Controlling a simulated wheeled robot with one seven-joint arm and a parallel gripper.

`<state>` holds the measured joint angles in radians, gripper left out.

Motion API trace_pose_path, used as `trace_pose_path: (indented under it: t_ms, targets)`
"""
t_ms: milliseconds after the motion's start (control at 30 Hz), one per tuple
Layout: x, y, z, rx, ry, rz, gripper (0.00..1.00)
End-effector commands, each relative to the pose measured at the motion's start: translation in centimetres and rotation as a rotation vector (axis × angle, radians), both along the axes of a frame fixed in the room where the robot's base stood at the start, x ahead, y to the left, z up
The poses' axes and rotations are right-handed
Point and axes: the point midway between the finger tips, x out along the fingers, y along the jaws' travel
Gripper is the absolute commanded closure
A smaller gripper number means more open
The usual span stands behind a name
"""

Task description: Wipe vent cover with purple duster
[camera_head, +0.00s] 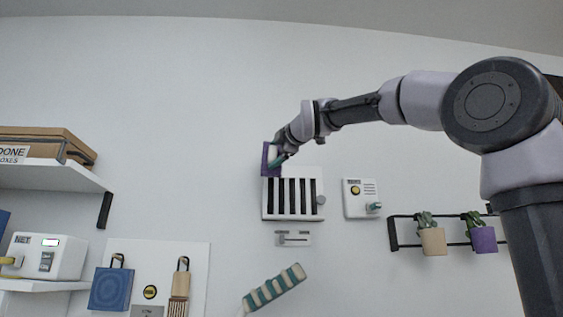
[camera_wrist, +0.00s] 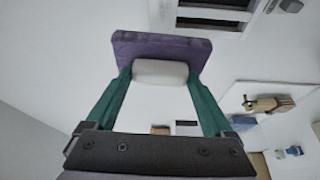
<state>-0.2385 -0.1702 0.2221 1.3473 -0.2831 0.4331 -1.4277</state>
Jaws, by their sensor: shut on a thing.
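The purple duster (camera_head: 266,161) has a flat purple pad and a pale handle. My gripper (camera_head: 278,157) is shut on that handle, with its green fingers on either side. In the wrist view the purple pad (camera_wrist: 160,47) lies beyond the fingertips. The vent cover (camera_head: 292,200) is a white framed panel with dark vertical slots on the wall. The duster is at its upper left corner; I cannot tell whether the pad touches it. Part of the vent cover (camera_wrist: 210,22) shows at the top of the wrist view.
A rail holds a tan pot (camera_head: 433,241) and a purple pot (camera_head: 484,239). Shelves with a cardboard box (camera_head: 45,145) stand left. The wall above is bare.

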Motion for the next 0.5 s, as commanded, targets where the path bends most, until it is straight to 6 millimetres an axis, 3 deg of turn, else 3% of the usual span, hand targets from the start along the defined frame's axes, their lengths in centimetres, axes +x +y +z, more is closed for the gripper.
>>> trace_pose_path:
  t_ms: [500]
  targets:
    - [5.4,0.0,-0.1,0.001,0.000,0.000,0.58]
